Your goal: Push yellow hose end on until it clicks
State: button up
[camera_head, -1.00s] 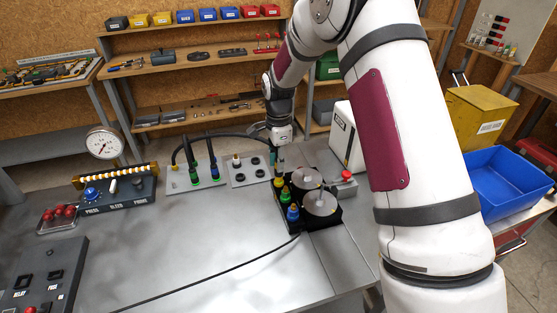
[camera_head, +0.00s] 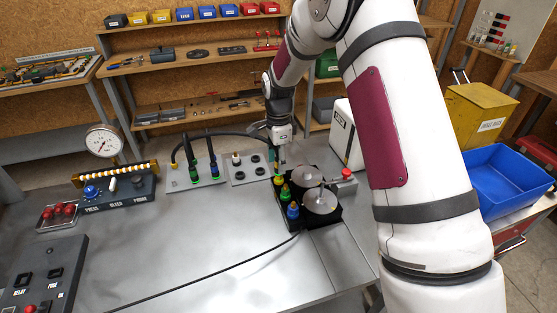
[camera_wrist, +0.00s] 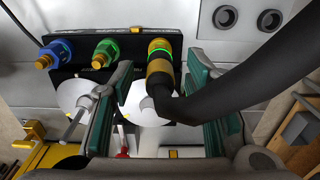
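The yellow hose end (camera_wrist: 159,68) sits on the yellow fitting at the right of a row of fittings in the wrist view, upright and in line with it. A green ring glows around it. Its black hose (camera_wrist: 250,70) bends away to the upper right. My gripper (camera_wrist: 158,78) has its green-padded fingers on both sides of the hose end, with a visible gap on each side. In the head view my gripper (camera_head: 277,157) is above the black fitting block (camera_head: 288,222); the hose end is mostly hidden there.
A green fitting (camera_wrist: 105,52) and a blue fitting (camera_wrist: 55,54) stand bare beside the yellow one. Two round pale discs lie close to them. A red button (camera_head: 347,174) stands to the right. Parked hoses stand on a plate (camera_head: 180,185) to the left. The front bench is mostly clear.

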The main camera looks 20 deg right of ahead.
jog(key=shift+r, duration=0.1)
jog(key=s+r+n+t, duration=0.15)
jog(key=s+r, duration=0.25)
jog(key=r, duration=0.7)
jog(key=s+r+n, duration=0.3)
jog(key=r, duration=0.7)
jog(key=s+r+n+t, duration=0.2)
jog(key=s+n, duration=0.4)
jog(key=s, duration=0.7)
jog(key=s+r+n+t, duration=0.2)
jog(key=s+n, duration=0.5)
jog(key=s, duration=0.6)
jog(key=shift+v, duration=0.85)
